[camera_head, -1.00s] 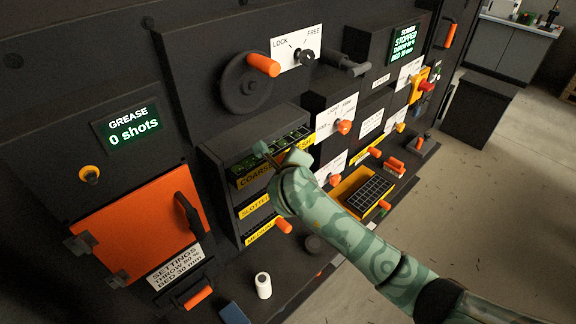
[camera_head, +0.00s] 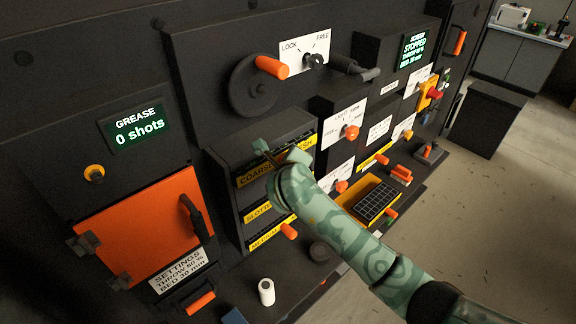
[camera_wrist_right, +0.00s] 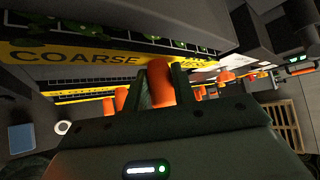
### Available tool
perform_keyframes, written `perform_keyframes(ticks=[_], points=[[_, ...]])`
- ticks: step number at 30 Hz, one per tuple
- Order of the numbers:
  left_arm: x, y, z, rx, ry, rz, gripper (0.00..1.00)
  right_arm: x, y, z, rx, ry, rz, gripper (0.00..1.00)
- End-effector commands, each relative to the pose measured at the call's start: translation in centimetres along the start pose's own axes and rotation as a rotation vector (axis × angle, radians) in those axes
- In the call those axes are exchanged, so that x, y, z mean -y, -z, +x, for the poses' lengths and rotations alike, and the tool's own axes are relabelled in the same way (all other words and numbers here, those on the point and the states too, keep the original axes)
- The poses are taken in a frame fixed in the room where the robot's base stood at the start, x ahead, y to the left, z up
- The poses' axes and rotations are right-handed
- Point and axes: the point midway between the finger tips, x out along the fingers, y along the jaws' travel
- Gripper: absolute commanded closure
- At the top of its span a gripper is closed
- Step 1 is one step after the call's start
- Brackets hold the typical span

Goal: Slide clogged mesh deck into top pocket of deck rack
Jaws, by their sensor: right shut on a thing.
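The clogged mesh deck (camera_wrist_right: 130,38) shows in the right wrist view as a dark grid with green bits behind a yellow front edge marked COARSE. In the head view its yellow edge (camera_head: 257,175) is at the top pocket of the dark deck rack (camera_head: 225,190), and its mesh is mostly out of sight inside. My right gripper (camera_head: 279,155) is in front of this edge. In the wrist view its fingers are shut on the deck's orange handle (camera_wrist_right: 160,82). How much of the deck is still outside cannot be told. My left gripper is not in view.
Below are yellow labels SLOTTED (camera_head: 262,211) and MEDIUM (camera_head: 270,236), with an orange handle (camera_head: 289,231). A black grid lies in a yellow tray (camera_head: 345,196) at right. A white cylinder (camera_head: 266,291) stands on the ledge. A handwheel (camera_head: 254,86) is above the rack.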

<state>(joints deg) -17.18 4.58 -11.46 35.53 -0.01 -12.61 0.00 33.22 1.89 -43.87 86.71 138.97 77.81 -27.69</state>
Motion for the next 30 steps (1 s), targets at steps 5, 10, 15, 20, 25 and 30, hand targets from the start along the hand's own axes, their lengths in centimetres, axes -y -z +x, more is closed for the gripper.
perform_keyframes(ticks=[5, 10, 15, 20, 25, 30], points=[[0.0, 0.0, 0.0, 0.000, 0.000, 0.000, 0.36, 0.1, -0.1, 0.0, 0.002, 0.001, 0.000, 0.48], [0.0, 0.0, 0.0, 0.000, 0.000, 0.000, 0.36, -0.1, 0.1, 0.1, -0.004, -0.003, -0.001, 0.48], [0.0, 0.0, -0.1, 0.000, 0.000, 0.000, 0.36, -0.1, 0.0, -0.8, 0.000, -0.002, 0.000, 0.48], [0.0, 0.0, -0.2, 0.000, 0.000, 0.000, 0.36, -0.1, -0.1, -4.0, 0.003, -0.003, 0.002, 0.48], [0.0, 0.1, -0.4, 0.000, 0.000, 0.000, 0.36, 0.0, -0.1, -8.8, 0.004, -0.001, 0.002, 0.48], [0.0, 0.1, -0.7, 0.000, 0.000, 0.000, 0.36, 0.0, -0.1, -13.0, 0.004, -0.001, 0.002, 0.48]])
